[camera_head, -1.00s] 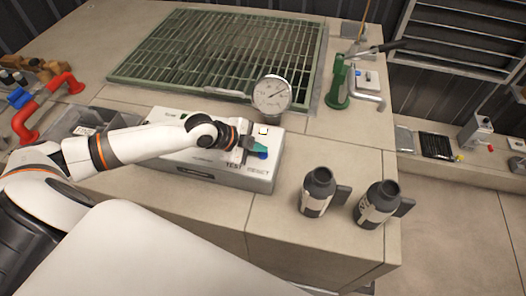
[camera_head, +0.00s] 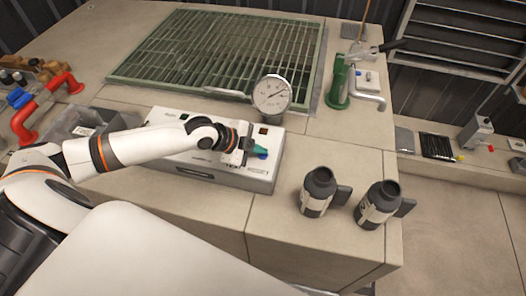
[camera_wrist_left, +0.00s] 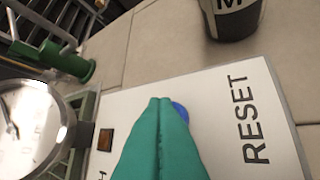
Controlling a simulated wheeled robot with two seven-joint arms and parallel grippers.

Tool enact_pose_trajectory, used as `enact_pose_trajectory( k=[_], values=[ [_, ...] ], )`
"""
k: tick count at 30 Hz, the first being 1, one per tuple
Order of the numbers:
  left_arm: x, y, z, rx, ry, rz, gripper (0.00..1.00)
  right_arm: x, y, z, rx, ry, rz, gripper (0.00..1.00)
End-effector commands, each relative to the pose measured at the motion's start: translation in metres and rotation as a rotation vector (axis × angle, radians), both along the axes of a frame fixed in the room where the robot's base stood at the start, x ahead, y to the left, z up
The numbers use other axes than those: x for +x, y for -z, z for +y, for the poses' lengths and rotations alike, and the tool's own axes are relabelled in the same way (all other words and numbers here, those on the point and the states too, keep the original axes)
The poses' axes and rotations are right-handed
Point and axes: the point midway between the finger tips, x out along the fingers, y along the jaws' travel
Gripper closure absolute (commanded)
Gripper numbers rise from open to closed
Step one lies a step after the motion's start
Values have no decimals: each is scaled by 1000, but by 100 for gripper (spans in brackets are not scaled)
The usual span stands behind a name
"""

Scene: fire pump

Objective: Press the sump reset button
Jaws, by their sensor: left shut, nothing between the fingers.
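The blue reset button (camera_head: 263,155) is at the right end of the grey-white control box (camera_head: 225,183). My left gripper (camera_head: 262,148) is shut and empty, with its teal fingertips over the button. In the left wrist view, the teal fingers (camera_wrist_left: 163,101) cover most of the blue button (camera_wrist_left: 181,112), beside the printed word RESET (camera_wrist_left: 251,120). I cannot tell whether the tips touch it. A square amber-brown lamp (camera_wrist_left: 105,139) is on the box top. My right gripper is not in view.
A round gauge (camera_head: 271,95) stands just behind the box. Bench space in front of the box is clear.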

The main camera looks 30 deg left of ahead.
Motion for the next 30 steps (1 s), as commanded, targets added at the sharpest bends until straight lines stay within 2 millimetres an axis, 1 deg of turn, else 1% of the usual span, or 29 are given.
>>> enact_pose_trajectory(
  k=[5,13,25,30],
  values=[
    [-1,-3,0,0,0,2,100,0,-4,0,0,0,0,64],
    [0,-18,0,0,0,2,100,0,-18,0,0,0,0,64],
    [0,-20,0,1,0,1,100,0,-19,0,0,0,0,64],
    [0,-33,0,1,-1,0,100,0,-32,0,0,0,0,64]
  ],
)
